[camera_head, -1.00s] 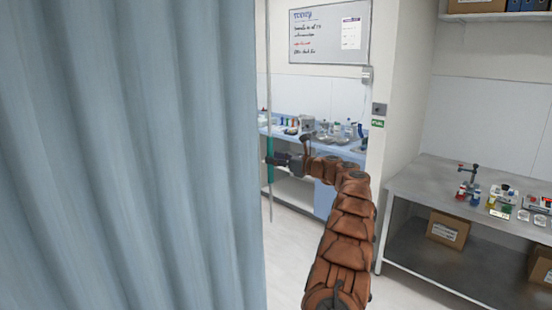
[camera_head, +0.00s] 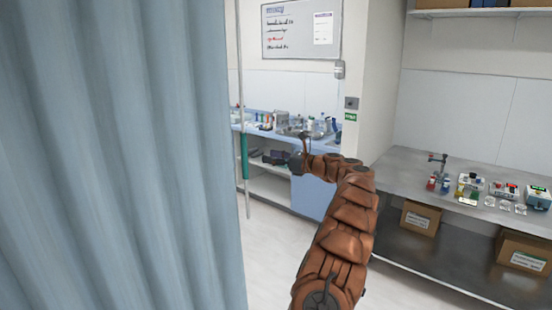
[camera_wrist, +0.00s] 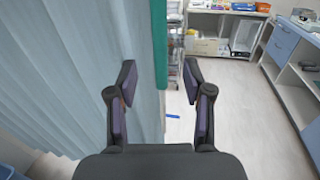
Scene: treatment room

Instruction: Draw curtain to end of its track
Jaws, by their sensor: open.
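The pale blue pleated curtain (camera_head: 110,160) fills the left of the head view and hangs at the left in the wrist view (camera_wrist: 75,60). A thin grey upright rod (camera_head: 239,70) stands by its right edge, with a teal sleeve (camera_head: 244,157) on it. My gripper (camera_head: 266,157) is just right of the sleeve, with a small gap in the picture. In the wrist view my gripper (camera_wrist: 160,72) is open and empty, and the teal strip (camera_wrist: 159,45) runs upright between its fingertips, ahead of them. The curtain's track is out of view.
A blue-topped counter (camera_head: 270,130) with bottles stands behind my gripper. A steel bench (camera_head: 400,170) with lab items is at the right, with boxes (camera_head: 421,219) on its lower shelf. The floor (camera_head: 272,240) between is clear.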

